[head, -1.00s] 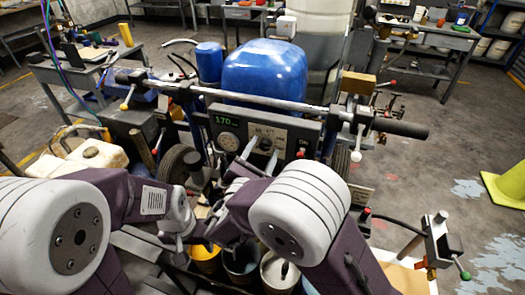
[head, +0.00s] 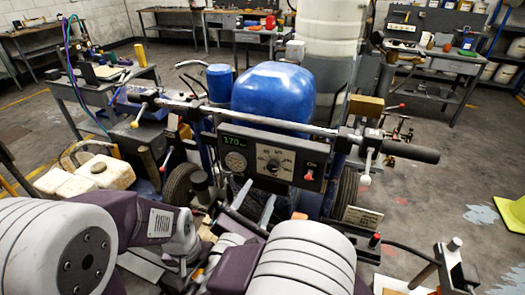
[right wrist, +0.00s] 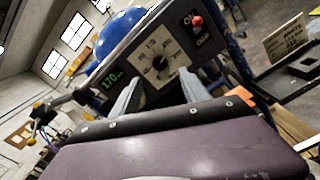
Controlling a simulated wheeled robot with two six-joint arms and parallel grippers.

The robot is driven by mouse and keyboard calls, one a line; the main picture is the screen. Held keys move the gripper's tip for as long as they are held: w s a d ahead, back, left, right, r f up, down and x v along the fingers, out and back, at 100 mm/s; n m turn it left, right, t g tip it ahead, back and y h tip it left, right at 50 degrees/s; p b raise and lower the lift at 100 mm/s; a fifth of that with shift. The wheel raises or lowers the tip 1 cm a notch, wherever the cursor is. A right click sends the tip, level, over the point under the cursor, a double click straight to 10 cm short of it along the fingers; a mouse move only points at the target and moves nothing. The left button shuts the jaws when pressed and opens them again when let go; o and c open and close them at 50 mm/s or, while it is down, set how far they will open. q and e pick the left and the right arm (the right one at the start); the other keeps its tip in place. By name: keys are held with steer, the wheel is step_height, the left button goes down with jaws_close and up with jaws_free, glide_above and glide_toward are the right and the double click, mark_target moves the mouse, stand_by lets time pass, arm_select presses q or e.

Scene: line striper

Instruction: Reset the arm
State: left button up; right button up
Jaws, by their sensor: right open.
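The line striper's black control panel (head: 270,162) faces me, with a green display reading about 170, a gauge, a dial (head: 273,164) and a red switch (head: 309,175). My right gripper (head: 255,200) is open and empty, just below and in front of the panel. In the right wrist view its two grey fingers (right wrist: 160,90) stand apart, with the panel (right wrist: 158,58) beyond them. No contact with the panel shows. My left arm comes in at the lower left; its gripper (head: 184,262) is largely hidden and its jaws are unclear.
The handlebar (head: 260,122) crosses above the panel, with a blue tank (head: 273,90) behind. A beige jug (head: 98,172) stands at the left. Workbenches (head: 440,60) line the back.

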steer(key=s+d+f+m+g+h+p, duration=0.1)
steer(key=d+f+m+g+h, duration=0.2)
steer(key=d, duration=0.5)
steer(key=s+d+f+m+g+h+p, duration=0.1)
steer(key=d+f+m+g, duration=0.25)
steer(key=d+g, duration=0.35)
steer(key=s+d+f+m+g+y+p, duration=0.3)
steer(key=s+d+f+m+g+y, duration=0.2)
steer(key=m, duration=1.5)
steer(key=s+d+g+y, duration=0.1)
steer(key=s+y, duration=0.2)
steer(key=y, duration=0.1)
steer(key=shift+s+f+m+y+p, duration=0.15)
steer(key=shift+f+m+y+p, duration=0.15)
steer(key=shift+m+y, duration=0.1)
steer(key=shift+s, duration=0.1)
